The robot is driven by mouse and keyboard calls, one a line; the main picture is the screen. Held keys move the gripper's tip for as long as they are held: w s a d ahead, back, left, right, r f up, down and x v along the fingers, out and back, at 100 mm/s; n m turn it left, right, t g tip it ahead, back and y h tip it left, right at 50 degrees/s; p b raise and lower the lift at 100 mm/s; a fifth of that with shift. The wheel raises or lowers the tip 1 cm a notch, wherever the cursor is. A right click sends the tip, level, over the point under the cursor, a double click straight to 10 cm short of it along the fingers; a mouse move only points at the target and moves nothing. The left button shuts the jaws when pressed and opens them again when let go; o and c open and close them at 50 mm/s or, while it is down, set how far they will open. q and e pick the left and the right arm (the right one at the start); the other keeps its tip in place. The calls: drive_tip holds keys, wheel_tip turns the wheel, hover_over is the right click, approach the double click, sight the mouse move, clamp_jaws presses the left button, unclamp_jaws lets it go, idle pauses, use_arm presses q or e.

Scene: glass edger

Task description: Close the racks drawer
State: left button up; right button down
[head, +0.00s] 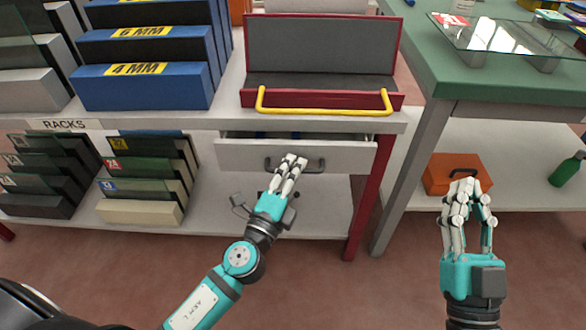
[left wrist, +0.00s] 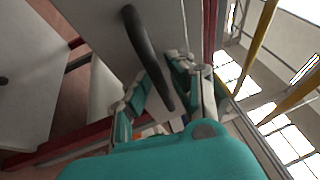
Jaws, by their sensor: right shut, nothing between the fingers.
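The racks drawer (head: 235,155) is a pale grey drawer under the worktop, left partly open; a dark gap with something blue inside shows above its front. Its dark bar handle (head: 315,166) also shows in the left wrist view (left wrist: 143,45). My left gripper (head: 292,160) is at the handle in front of the drawer. In the left wrist view its fingers (left wrist: 153,72) are apart, with the handle running between them; whether they touch it I cannot tell. My right gripper (head: 467,183) is shut and empty, over the floor in front of the green bench.
A RACKS label (head: 64,125) is on the worktop edge at left, above sample racks (head: 140,212) on the lower shelf. A dark red tray with a yellow bar (head: 325,111) sits above the drawer. A red leg (head: 364,205) stands at right. An orange case (head: 440,185) lies beneath the green bench (head: 475,80).

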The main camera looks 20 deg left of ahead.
use_arm(q)
clamp_jaws()
drive_tip(key=w, duration=0.2)
drive_tip(key=w+a, duration=0.1)
drive_tip(key=w, duration=0.1)
drive_tip(key=shift+w+a, duration=0.15)
drive_tip(key=shift+o, duration=0.3)
unclamp_jaws()
